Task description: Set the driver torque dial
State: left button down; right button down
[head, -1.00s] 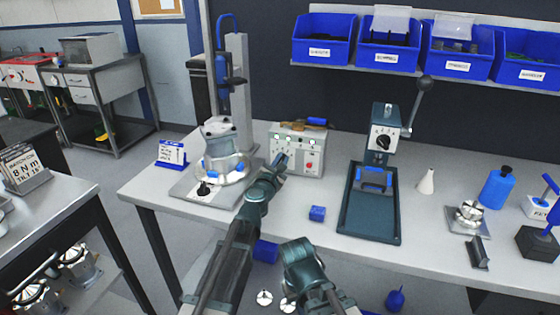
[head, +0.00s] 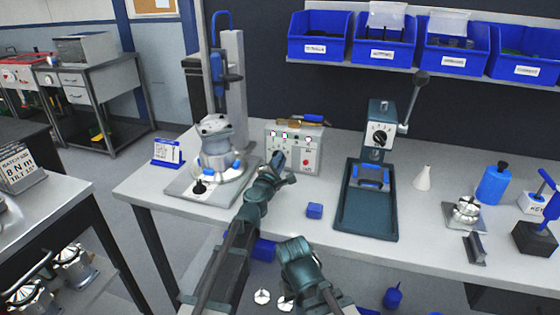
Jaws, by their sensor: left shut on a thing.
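The driver controller (head: 308,148) is a pale box on the bench with small lit displays and a red button on its front. My left gripper (head: 277,159) is at the left part of its front face. It is shut on the torque dial there, and its jaws hide the dial. A blue driver (head: 217,66) hangs on a stand behind a metal housing (head: 215,140). A batch card (head: 20,168) on the left table reads 8 Nm. Part of my right arm shows at the bottom; its gripper does not show.
A dark lever press (head: 378,150) with its own dial stands right of the controller. A blue sign (head: 168,151) stands left of the housing. Blue bins (head: 320,38) hang above.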

dwell(0.4)
pick_arm(q)
jog(key=c, duration=0.9)
grip_release()
jog(key=shift+o, duration=0.2)
jog(key=v, duration=1.4)
